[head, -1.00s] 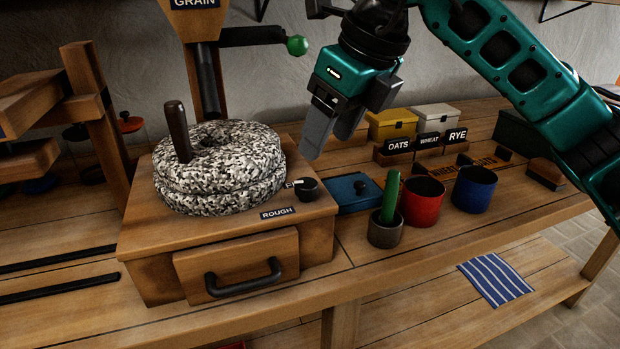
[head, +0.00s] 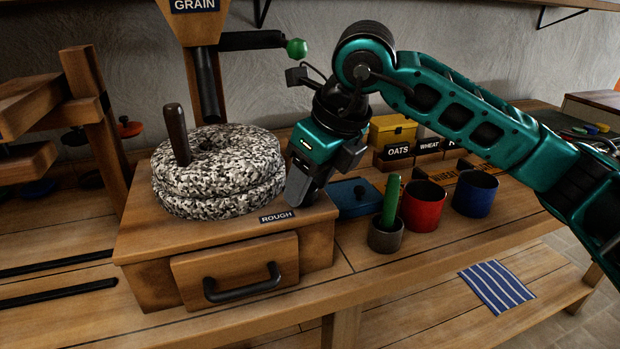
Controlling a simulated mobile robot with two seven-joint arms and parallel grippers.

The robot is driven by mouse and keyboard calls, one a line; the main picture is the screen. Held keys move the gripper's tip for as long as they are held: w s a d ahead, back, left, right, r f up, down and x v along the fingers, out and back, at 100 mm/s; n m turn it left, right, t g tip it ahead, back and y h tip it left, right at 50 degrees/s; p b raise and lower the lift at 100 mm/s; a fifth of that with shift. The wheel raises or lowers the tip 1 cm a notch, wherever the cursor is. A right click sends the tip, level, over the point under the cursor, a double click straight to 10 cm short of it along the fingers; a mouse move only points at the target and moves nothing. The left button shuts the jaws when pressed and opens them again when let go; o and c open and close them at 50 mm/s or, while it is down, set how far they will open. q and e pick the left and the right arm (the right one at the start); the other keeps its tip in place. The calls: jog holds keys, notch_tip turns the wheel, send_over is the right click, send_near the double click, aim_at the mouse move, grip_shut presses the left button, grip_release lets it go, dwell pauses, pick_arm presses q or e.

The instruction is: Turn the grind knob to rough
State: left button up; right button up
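The grind mill is a wooden box (head: 150,232) with two speckled millstones (head: 218,172) on top. A label reading ROUGH (head: 276,217) is on its top near the front right. My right gripper (head: 300,198) points down over the box's right part, just behind the label. The small black grind knob is hidden behind the fingers, so its pointer cannot be seen. I cannot tell whether the fingers touch or grip it. My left gripper is not in view.
In front are a dark cup (head: 386,236) with a green handle, a red cup (head: 424,206) and a blue cup (head: 475,192). A black drawer handle (head: 243,284) sticks out in front. A green-tipped lever (head: 297,48) hangs above.

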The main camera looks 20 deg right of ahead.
jog(key=c, duration=0.8)
jog(key=shift+d+n+b, duration=0.1)
jog(key=shift+n+b, duration=0.2)
jog(key=shift+n, duration=0.5)
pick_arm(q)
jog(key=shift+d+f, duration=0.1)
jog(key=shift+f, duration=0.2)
pick_arm(e)
jog(key=shift+n+g+y, duration=0.4)
jog(key=shift+n, duration=0.3)
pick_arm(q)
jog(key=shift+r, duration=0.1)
pick_arm(e)
jog(key=o, duration=1)
jog(key=shift+o, duration=0.2)
jog(key=shift+d+r, duration=0.15)
jog(key=shift+r, duration=0.4)
pick_arm(q)
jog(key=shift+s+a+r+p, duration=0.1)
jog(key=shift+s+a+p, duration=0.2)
jog(key=shift+p, duration=0.5)
pick_arm(e)
jog(key=v, duration=1.2)
